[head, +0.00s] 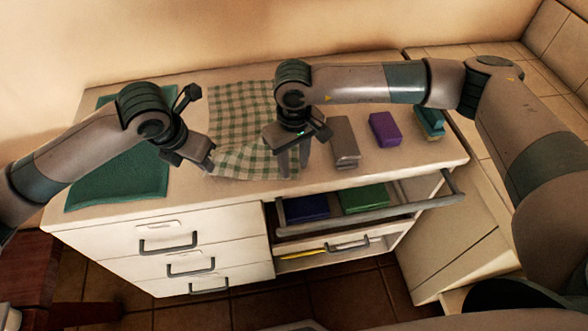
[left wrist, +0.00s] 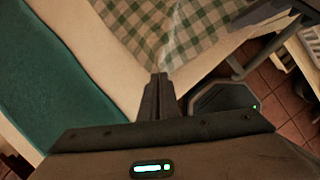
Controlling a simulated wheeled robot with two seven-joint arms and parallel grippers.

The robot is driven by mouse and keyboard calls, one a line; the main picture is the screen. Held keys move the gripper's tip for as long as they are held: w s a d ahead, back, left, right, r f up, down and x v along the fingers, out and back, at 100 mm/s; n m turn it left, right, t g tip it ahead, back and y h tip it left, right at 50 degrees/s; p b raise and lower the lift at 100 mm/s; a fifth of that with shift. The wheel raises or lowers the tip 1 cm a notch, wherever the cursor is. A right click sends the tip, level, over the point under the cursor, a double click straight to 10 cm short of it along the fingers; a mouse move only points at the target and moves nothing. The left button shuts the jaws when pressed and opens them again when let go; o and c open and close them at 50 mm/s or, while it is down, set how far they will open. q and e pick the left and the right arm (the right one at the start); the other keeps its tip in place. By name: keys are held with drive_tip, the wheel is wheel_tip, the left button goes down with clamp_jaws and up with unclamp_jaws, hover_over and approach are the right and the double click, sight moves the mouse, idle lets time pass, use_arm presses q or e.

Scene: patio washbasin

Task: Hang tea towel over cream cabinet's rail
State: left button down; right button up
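The green-and-cream checked tea towel (head: 240,110) lies on the cream cabinet's top (head: 330,100), its front part creased and slightly raised. My left gripper (head: 209,166) is at its front left corner; in the left wrist view the fingers (left wrist: 158,88) are together, with a pale fold of towel (left wrist: 172,40) running from their tips. My right gripper (head: 294,160) points down over the towel's front right part, its fingers apart; contact there cannot be told. The grey rail (head: 375,213) runs along the cabinet's front right, below the top's edge, with nothing over it.
A dark green cloth (head: 120,185) lies at the left of the top. A grey block (head: 344,145), a purple block (head: 384,130) and a teal sponge-like block (head: 429,122) stand right of the towel. Blue (head: 307,207) and green (head: 364,198) items lie behind the rail.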

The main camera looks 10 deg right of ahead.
clamp_jaws()
drive_tip(key=shift+f, duration=0.1)
drive_tip(key=shift+r, duration=2.55)
